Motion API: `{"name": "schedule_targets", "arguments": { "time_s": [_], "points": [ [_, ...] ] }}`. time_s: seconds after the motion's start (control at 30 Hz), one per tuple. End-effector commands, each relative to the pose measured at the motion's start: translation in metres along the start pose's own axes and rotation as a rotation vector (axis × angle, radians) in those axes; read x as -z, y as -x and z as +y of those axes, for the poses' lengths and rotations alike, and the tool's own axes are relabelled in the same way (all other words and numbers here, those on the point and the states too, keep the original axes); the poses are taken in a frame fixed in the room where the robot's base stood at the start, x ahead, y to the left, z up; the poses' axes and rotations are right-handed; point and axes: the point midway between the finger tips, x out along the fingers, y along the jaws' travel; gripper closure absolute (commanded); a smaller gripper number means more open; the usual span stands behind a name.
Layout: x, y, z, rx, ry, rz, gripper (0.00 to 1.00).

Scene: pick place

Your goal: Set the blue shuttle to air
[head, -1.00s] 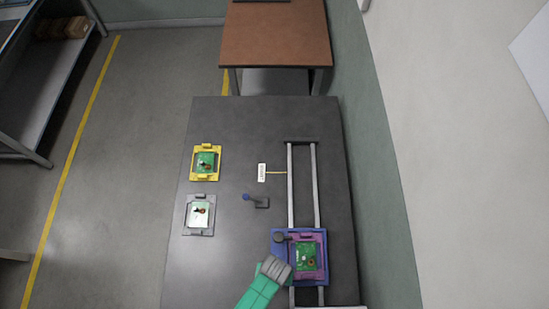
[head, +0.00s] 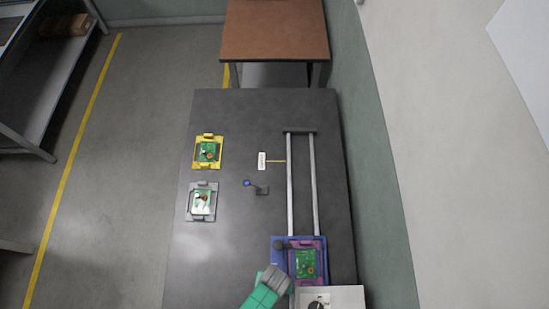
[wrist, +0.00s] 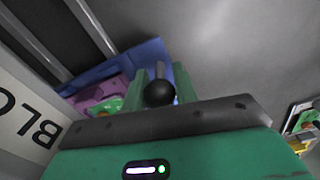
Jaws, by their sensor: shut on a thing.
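The blue shuttle (head: 279,262) sits at the near end of two grey rails (head: 314,195). It carries a purple frame (head: 321,252) with a green circuit board (head: 305,264). A dark round knob (head: 279,244) stands on the shuttle's left side. My gripper (head: 276,270) is at the shuttle's left near corner. In the wrist view, my green fingers (wrist: 161,88) are shut on the post of the black knob (wrist: 159,94). The blue shuttle (wrist: 148,52) and purple frame (wrist: 98,96) lie behind it.
A white box with a dial (head: 318,303) stands at the near rail end; a white panel reading "BLO" (wrist: 35,125) shows in the wrist view.

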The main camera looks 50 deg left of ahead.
Motion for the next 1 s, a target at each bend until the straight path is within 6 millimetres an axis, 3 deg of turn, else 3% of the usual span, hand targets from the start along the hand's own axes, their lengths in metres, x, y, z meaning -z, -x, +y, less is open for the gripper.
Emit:
{"name": "schedule_targets", "arguments": {
  "time_s": [0.03, 0.07, 0.17, 0.47, 0.8, 1.0],
  "points": [
    [0.000, 0.000, 0.000, 0.000, 0.000, 0.000, 1.00],
    [0.000, 0.000, 0.000, 0.000, 0.000, 0.000, 0.66],
    [0.000, 0.000, 0.000, 0.000, 0.000, 0.000, 0.49],
    [0.000, 0.005, 0.000, 0.000, 0.000, 0.001, 0.49],
    [0.000, 0.067, 0.000, -0.001, -0.001, 0.001, 0.49],
    [0.000, 0.078, 0.000, 0.000, 0.000, -0.001, 0.49]
  ]
}}
